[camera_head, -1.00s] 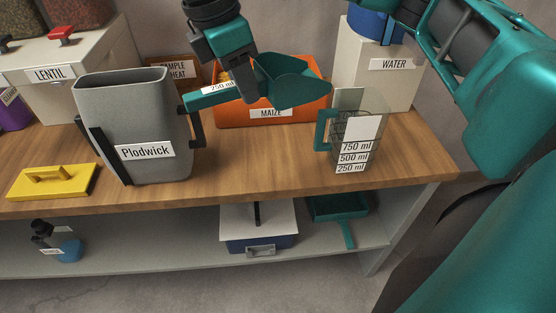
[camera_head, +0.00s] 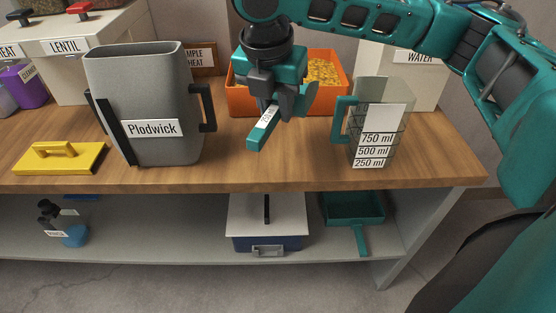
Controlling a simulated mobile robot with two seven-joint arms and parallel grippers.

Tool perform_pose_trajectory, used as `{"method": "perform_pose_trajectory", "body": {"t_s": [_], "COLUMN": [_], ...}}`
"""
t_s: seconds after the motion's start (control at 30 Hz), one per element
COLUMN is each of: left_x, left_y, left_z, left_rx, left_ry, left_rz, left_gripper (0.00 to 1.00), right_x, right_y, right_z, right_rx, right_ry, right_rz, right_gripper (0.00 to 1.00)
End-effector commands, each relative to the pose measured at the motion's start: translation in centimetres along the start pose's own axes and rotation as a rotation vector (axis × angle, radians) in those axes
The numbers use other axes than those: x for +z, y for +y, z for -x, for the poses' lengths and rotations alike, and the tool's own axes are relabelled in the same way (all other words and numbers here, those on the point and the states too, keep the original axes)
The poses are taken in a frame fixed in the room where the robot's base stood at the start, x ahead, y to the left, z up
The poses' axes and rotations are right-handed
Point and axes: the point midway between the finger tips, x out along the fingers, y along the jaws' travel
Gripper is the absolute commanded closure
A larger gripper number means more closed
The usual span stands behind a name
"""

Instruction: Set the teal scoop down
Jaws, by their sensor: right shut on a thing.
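The teal scoop (camera_head: 263,132) has a white label on its handle. My right gripper (camera_head: 274,108) is shut on this handle, in front of the orange maize bin. The handle points toward the viewer and down to the left. The scoop's bowl is mostly hidden behind the gripper, with a teal part showing at its right. The handle's near end appears a little above the wooden counter (camera_head: 240,170); I cannot tell whether the scoop touches anything. My left gripper is not in view.
A grey Plodwick container (camera_head: 150,95) stands left of the scoop, and a clear measuring jug (camera_head: 377,150) right of it. The orange bin (camera_head: 335,85) of yellow grain is behind. The counter's front middle is clear.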

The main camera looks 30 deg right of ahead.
Motion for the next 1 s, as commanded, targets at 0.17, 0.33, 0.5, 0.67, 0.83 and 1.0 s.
{"method": "perform_pose_trajectory", "body": {"t_s": [0.17,0.33,0.5,0.67,0.83,1.0], "left_x": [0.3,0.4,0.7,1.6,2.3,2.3], "left_y": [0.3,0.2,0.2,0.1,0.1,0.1], "left_z": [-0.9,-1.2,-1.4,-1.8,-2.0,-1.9], "left_rx": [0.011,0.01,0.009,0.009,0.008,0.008], "left_ry": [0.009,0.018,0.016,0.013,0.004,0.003], "left_rz": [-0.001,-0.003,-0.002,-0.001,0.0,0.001], "left_gripper": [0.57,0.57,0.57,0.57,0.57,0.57], "right_x": [-1.2,-1.8,-2.0,-2.6,-3.0,-2.9], "right_y": [-0.1,-0.1,0.0,-0.1,0.0,0.0], "right_z": [-4.9,-7.2,-8.1,-10.4,-11.9,-11.8], "right_rx": [-0.002,0.0,0.001,-0.001,0.001,0.001], "right_ry": [0.0,-0.001,-0.001,0.0,-0.001,-0.001], "right_rz": [-0.001,-0.001,-0.002,-0.002,-0.003,-0.002], "right_gripper": [1.0,1.0,1.0,1.0,1.0,1.0]}}
